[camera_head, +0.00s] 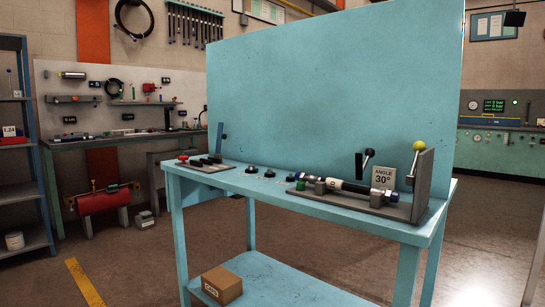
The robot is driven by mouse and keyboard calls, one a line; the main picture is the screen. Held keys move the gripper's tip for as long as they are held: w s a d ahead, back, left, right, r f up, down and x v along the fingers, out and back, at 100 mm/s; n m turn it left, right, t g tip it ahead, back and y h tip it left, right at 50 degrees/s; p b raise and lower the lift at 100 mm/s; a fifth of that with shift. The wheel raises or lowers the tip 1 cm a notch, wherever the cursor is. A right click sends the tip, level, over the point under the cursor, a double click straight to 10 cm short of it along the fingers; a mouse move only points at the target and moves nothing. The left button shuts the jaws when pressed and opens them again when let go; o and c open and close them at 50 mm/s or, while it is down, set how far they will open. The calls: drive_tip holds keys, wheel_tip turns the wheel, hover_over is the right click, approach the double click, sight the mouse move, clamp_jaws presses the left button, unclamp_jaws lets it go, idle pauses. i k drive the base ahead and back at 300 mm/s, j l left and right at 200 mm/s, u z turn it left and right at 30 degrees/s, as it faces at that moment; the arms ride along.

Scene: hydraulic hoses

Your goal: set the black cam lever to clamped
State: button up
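A black lever (367,159), likely the black cam lever, stands upright and slightly tilted at the back of the grey fixture (365,207) on the right half of the turquoise bench. A hose assembly with bright metal fittings (384,197) lies along this fixture. The contact between the lever and the hose is too small to make out. A second lever with a yellow ball knob (418,147) rises beside the fixture's upright grey end plate (424,182). My gripper is not in view.
The turquoise bench (225,181) has a tall back panel (320,85). A fixture with a red knob and a blue lever (219,138) stands at its left. Small black caps (251,170) lie between the fixtures. An "ANGLE 30°" sign (384,177) stands behind the hose. Floor in front is clear.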

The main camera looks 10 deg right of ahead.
sight(370, 152)
drive_tip(key=i+l+u, duration=0.15)
drive_tip(key=l+u, duration=1.2)
drive_tip(key=l, duration=0.25)
drive_tip(key=k+l+u, duration=0.1)
drive_tip(key=l+u, duration=0.35)
drive_tip(key=k+l, duration=0.1)
drive_tip(key=l, duration=0.3)
drive_tip(key=k+l, duration=0.15)
drive_tip(key=l, duration=0.25)
drive_tip(key=k+l+u, duration=0.1)
drive_tip(key=l, duration=0.25)
drive_tip(key=k+l, duration=0.1)
drive_tip(key=l, duration=0.3)
drive_tip(key=k+l, duration=0.15)
drive_tip(key=l, duration=0.25)
